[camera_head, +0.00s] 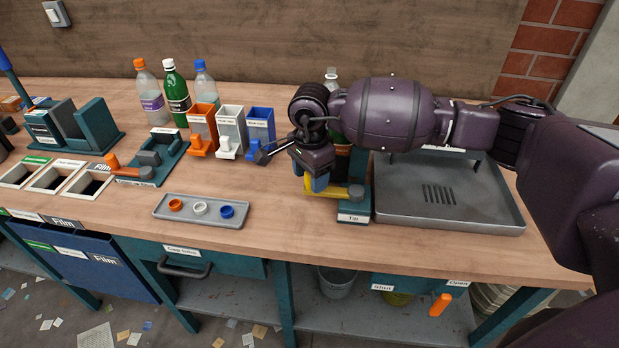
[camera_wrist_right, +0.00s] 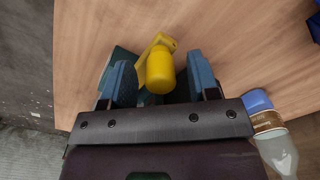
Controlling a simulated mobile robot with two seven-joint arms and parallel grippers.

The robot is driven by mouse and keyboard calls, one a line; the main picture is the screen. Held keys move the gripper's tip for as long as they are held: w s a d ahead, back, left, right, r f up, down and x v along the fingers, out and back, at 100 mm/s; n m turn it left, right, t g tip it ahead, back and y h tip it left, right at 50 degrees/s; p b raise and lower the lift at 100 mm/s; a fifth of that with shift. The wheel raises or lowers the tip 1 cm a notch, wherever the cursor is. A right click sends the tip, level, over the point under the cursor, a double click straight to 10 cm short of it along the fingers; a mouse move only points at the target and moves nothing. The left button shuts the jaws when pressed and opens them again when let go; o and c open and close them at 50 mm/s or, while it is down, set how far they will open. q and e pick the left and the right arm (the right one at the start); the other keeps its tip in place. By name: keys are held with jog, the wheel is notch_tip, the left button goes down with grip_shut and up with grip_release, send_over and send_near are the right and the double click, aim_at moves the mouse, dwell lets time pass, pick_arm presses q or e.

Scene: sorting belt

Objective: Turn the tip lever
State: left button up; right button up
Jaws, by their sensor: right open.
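The tip lever (camera_head: 336,189) has a yellow handle and a grey pivot on a teal base (camera_head: 353,217) labelled "Tip", left of the grey metal tray (camera_head: 440,215). My right gripper (camera_head: 318,180) is over the handle and partly hides it in the head view. In the right wrist view the yellow handle (camera_wrist_right: 160,72) stands between the two blue fingers of my right gripper (camera_wrist_right: 162,80). The fingers are apart, with a visible gap on each side of the handle. My left gripper is not in view.
Orange, white and blue dispensers (camera_head: 230,135) stand left of my right gripper, with bottles (camera_head: 176,95) behind. A small tray (camera_head: 200,222) with three coloured rings lies front left. A bottle (camera_wrist_right: 270,122) is close beside my right gripper. An orange lever (camera_head: 440,305) hangs below the bench edge.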

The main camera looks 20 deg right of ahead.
jog(key=shift+f, duration=0.5)
jog(key=shift+c, duration=0.8)
grip_shut()
